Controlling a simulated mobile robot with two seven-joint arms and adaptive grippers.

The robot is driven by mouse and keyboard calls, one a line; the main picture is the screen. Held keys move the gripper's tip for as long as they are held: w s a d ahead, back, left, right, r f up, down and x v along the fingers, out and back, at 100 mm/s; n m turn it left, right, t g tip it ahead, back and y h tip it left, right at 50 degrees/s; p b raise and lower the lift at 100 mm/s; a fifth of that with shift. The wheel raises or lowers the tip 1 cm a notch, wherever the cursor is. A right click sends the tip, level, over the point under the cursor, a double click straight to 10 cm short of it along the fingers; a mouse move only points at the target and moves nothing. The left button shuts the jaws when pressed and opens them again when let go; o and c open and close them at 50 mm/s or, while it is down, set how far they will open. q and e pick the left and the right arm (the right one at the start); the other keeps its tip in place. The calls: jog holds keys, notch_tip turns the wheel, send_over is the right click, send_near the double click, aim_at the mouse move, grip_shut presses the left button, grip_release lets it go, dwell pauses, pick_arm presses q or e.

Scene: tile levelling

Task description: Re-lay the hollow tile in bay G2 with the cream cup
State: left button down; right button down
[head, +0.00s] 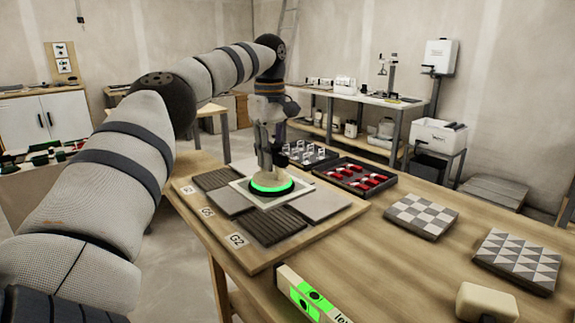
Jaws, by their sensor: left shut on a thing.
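My left gripper (271,140) is shut on the cream cup (266,172), which has a glowing green ring at its base. The cup sits on a pale tile (246,189), which appears to be held a little above the board (205,226); the exact gap is hard to tell. The bay by the G2 label (236,240) shows a dark ribbed bed (270,228), with no tile lying on it. The pale tile overlaps the bed's far edge and the neighbouring tiles in the picture. My right gripper is not in view.
A tray of red wedges (345,166) and a tray of clear clips (292,151) stand behind the board. A green level (305,294) and cream mallet head (487,302) lie near the front. Two patterned tiles (425,213) (517,258) lie right. Bare tabletop lies between.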

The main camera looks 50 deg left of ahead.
aim_at(271, 174)
pick_arm(q)
jog(key=shift+a+r, duration=0.15)
jog(key=shift+r, duration=0.1)
jog(key=shift+f, duration=2.45)
jog(key=shift+f, duration=0.15)
jog(key=shift+f, duration=1.45)
jog(key=shift+f, duration=0.9)
jog(key=c, duration=1.4)
grip_release()
